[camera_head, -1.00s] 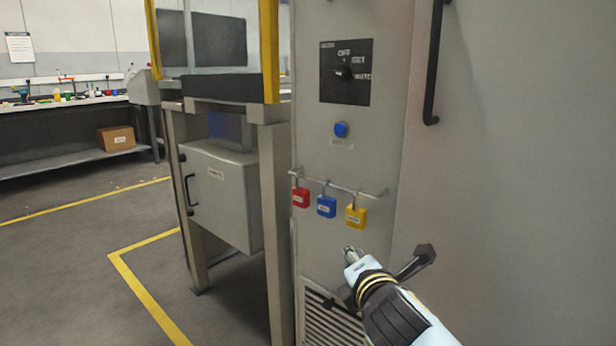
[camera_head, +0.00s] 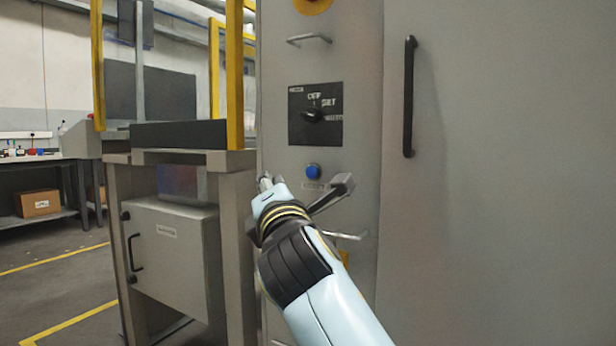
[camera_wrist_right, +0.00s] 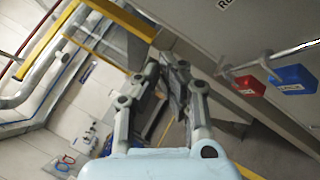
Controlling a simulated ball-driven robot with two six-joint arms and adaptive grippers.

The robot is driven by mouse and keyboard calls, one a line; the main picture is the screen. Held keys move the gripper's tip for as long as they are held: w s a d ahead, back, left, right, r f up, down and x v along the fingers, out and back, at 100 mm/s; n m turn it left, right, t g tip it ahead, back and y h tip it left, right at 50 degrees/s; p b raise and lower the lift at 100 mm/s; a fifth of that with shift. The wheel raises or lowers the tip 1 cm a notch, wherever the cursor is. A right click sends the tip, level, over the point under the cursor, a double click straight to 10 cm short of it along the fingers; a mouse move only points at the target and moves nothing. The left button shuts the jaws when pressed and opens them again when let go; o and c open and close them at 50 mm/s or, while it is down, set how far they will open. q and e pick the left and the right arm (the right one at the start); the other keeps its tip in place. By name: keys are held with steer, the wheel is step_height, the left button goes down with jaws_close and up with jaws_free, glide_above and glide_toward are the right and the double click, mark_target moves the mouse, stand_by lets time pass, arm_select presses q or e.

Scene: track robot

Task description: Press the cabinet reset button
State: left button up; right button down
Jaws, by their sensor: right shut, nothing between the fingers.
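The blue round button (camera_head: 313,171) is on the grey cabinet (camera_head: 355,60) below the black rotary switch panel (camera_head: 316,118). Its label below is partly hidden by my right arm. My right gripper (camera_head: 266,181) is left of the button and slightly lower, apart from it in the picture; its depth to the panel is hard to tell. In the right wrist view, its fingers (camera_wrist_right: 172,68) are together and empty. The button does not show there. My left gripper is not in view.
A red padlock (camera_wrist_right: 250,86) and a blue padlock (camera_wrist_right: 293,78) hang from a rail in the wrist view. A frame with a yellow post (camera_head: 235,75) and a grey box (camera_head: 172,255) stand left of the cabinet. A long black handle (camera_head: 409,97) is at right.

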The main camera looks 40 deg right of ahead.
mark_target(312, 173)
steer(key=shift+d, duration=0.1)
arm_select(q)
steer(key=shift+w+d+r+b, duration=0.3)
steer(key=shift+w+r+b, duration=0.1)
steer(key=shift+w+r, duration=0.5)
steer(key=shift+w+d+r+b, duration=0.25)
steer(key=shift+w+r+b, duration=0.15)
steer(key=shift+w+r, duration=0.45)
arm_select(e)
steer(key=shift+w+d, duration=0.55)
steer(key=shift+d, duration=0.8)
steer(key=shift+w+d, duration=0.55)
steer(key=shift+d, duration=0.8)
steer(key=shift+w+d, duration=0.55)
steer(key=shift+d, duration=0.8)
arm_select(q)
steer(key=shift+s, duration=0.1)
arm_select(e)
steer(key=shift+w+d, duration=0.15)
steer(key=shift+d, duration=0.25)
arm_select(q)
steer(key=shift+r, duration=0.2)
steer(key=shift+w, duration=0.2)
